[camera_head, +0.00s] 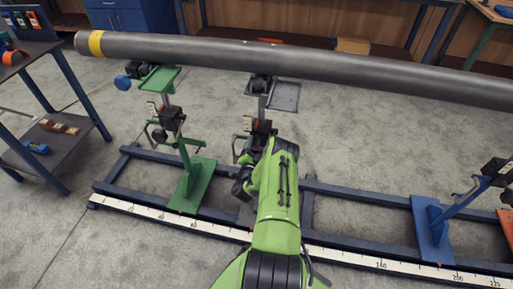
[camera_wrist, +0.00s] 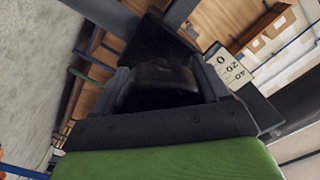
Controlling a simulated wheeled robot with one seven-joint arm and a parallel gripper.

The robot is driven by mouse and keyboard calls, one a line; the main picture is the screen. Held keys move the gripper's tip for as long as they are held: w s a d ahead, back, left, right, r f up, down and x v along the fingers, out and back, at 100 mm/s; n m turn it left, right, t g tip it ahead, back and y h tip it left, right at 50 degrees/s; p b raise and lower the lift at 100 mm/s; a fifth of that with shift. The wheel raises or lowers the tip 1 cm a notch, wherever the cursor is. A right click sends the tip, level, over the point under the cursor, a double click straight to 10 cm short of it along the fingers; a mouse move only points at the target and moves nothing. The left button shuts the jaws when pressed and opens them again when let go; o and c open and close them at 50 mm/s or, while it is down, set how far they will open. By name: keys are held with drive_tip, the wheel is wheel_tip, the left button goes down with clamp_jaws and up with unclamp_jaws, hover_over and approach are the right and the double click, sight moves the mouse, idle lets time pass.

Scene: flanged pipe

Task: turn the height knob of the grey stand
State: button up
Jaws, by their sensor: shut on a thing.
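The grey stand (camera_head: 262,103) is in the middle of the head view, under the long pipe, with its lower part hidden behind my green arm. A crank handle shows at its left side. My gripper (camera_wrist: 165,74) shows in the wrist view, its jaws shut on a dark rounded knob (camera_wrist: 158,96). The knob fills the space between the two fingers. In the head view my arm covers the gripper and the knob, so their contact cannot be seen there.
The grey pipe (camera_head: 310,66) with a yellow band runs across the stands. A green stand (camera_head: 190,183) is to the left and a blue stand (camera_head: 430,229) to the right on the blue floor frame with a ruler strip (camera_head: 160,216). A shelf cart (camera_head: 55,150) stands far left.

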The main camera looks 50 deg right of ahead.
drive_tip(key=m, duration=0.5)
drive_tip(key=shift+m, duration=0.3)
drive_tip(key=m+b, duration=0.1)
drive_tip(key=m, duration=0.4)
drive_tip(key=shift+m, duration=0.3)
drive_tip(key=o, duration=1)
drive_tip(key=shift+o, duration=0.2)
